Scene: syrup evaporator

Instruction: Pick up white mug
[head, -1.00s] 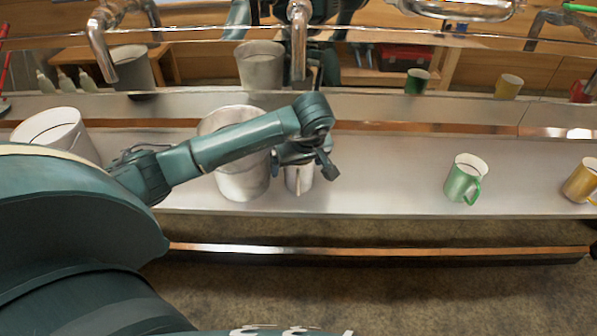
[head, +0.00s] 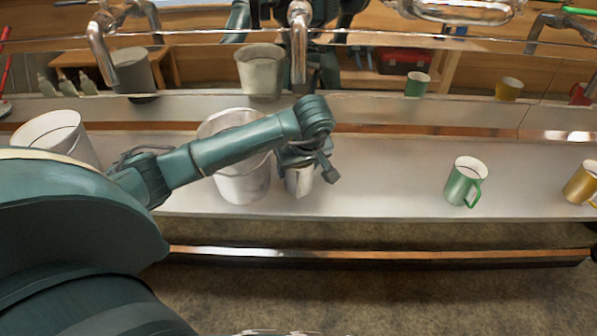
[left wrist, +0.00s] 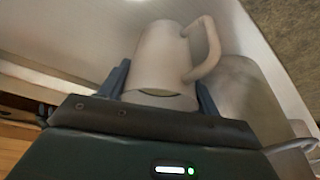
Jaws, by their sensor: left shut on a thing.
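The white mug (left wrist: 163,58) is between the two fingers of my left gripper (left wrist: 160,85) in the left wrist view, with its handle to the right. The gripper is shut on it. In the head view, my left gripper (head: 303,168) comes down over the white mug (head: 299,183) from above, hiding its upper part. The mug is at the metal shelf, just right of a large metal pot; I cannot tell whether its base touches the shelf. My right gripper is not in view.
A large metal pot (head: 243,184) stands close left of the mug, partly behind my arm. A white bucket (head: 58,137) is at far left. A green mug (head: 464,182) and a yellow mug (head: 582,184) stand to the right. The shelf (head: 385,185) between is clear. Taps hang above.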

